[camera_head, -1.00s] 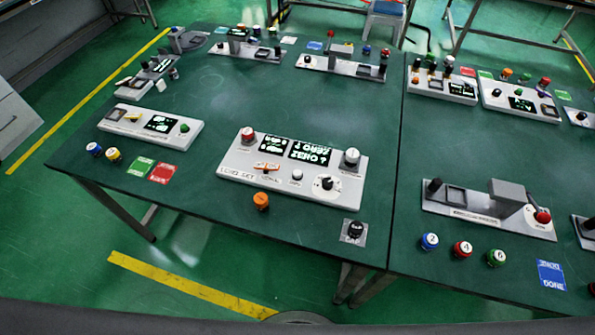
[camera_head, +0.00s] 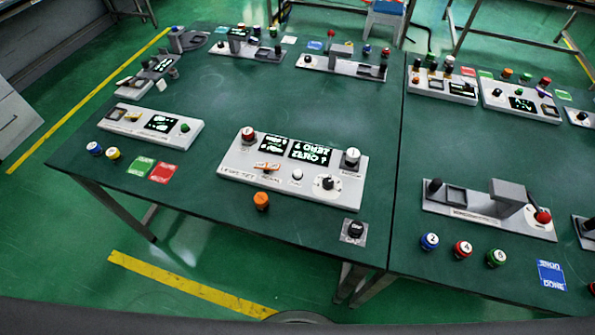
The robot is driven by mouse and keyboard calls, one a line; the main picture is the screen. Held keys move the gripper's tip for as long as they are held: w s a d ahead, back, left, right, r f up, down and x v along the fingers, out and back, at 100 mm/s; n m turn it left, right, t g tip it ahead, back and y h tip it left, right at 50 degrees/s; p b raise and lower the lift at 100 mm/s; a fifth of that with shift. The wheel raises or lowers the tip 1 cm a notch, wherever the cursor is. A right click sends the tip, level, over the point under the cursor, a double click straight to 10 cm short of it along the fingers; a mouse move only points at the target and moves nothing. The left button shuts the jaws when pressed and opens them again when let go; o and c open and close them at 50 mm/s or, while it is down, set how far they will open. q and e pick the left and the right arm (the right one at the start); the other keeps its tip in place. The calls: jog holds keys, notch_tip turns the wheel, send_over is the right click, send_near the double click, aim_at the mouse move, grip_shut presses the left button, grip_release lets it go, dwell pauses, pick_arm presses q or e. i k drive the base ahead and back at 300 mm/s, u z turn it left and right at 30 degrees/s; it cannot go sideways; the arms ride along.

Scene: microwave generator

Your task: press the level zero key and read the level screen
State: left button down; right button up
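A white control panel (camera_head: 235,170) lies near the front of the green table. It carries two dark screens with light text: a smaller left one (camera_head: 273,145) and a larger right one (camera_head: 310,152). The larger seems to show a word like "ZERO"; the rest is too small to read. Below the screens are an orange switch (camera_head: 267,166), a small white button (camera_head: 297,174) and a black-and-white dial (camera_head: 327,183). A red-topped knob (camera_head: 248,133) and a white-topped knob (camera_head: 352,155) stand at its back corners. The key labels are too small to read. Neither gripper is in view.
In front of the panel are an orange knob (camera_head: 261,201) and a black button on a plate (camera_head: 354,231). Another white panel with a screen (camera_head: 161,123) lies left, near green (camera_head: 141,165) and red (camera_head: 163,172) cards. The table centre behind is clear.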

aim_at(296, 173)
jog(key=z, duration=0.5)
jog(key=k, duration=1.25)
jog(key=z, duration=0.6)
jog(key=i, duration=0.75)
jog(key=z, duration=0.05)
